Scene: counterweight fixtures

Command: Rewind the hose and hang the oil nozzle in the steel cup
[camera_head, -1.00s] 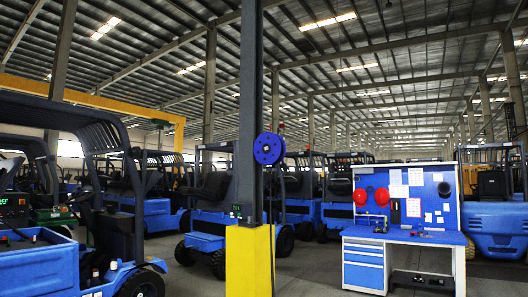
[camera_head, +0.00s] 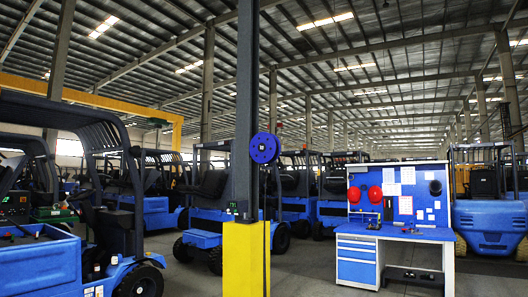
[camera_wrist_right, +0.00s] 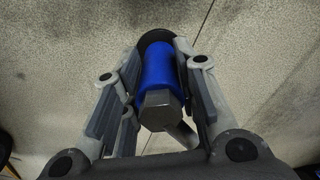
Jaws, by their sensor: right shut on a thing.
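A blue hose reel (camera_head: 265,148) is mounted high on the dark steel column (camera_head: 243,110). A thin dark line, possibly the hose, hangs below the reel beside the column. In the right wrist view my right gripper (camera_wrist_right: 160,85) is shut on a blue cylindrical piece, seemingly the oil nozzle (camera_wrist_right: 158,70), with a grey hexagonal end facing the camera. A dark round part shows at its far end. Concrete floor lies behind it. My left gripper is in no view. I cannot make out the steel cup.
The column stands in a yellow base (camera_head: 246,255). A blue workbench (camera_head: 405,233) with a pegboard and red helmets is at the right. Blue forklifts (camera_head: 85,200) fill the left and back. Open grey floor lies between the column and the bench.

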